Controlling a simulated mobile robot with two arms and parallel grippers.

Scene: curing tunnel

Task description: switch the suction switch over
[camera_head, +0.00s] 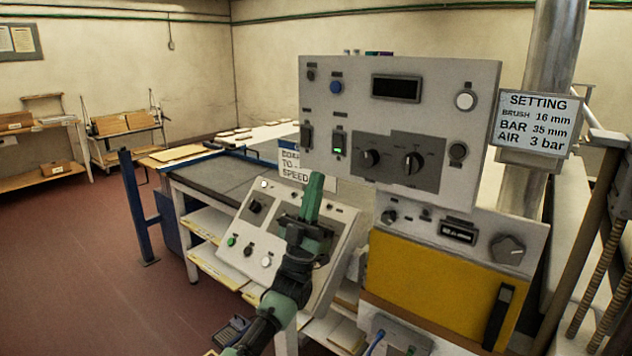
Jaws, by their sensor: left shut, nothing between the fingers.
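My left gripper (314,179) is green, shut and empty, pointing up below the rocker switches. It covers part of the sloped panel. It seems apart from the switches. My right gripper is out of view.
The large panel also has two black knobs (412,162), a blue button (336,87) and a dark display (396,88). A yellow-fronted cabinet (430,285) stands below. A settings sign (535,122) hangs at right by a metal pipe (553,45). Open floor (80,260) lies at left.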

